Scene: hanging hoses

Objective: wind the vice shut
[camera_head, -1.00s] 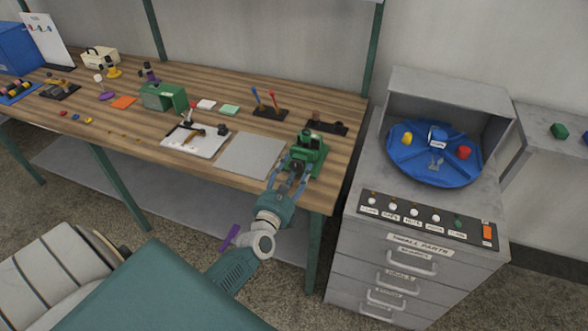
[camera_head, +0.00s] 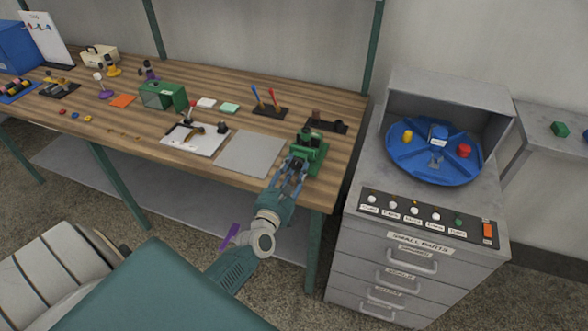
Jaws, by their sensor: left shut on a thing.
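The green vice (camera_head: 311,148) stands at the front right corner of the wooden workbench. My left gripper (camera_head: 297,163) reaches up from below to the near side of the vice, with its fingers close together. It is shut on the vice handle, which is mostly hidden between the fingers. At this size I cannot tell the handle's angle or how wide the vice jaws stand. My right gripper is not in view.
A grey plate (camera_head: 250,154) lies just left of the vice. A dark rack (camera_head: 327,125) sits behind it. The grey drawer cabinet (camera_head: 400,255) with a blue round tray (camera_head: 421,171) stands to the right, across a narrow gap.

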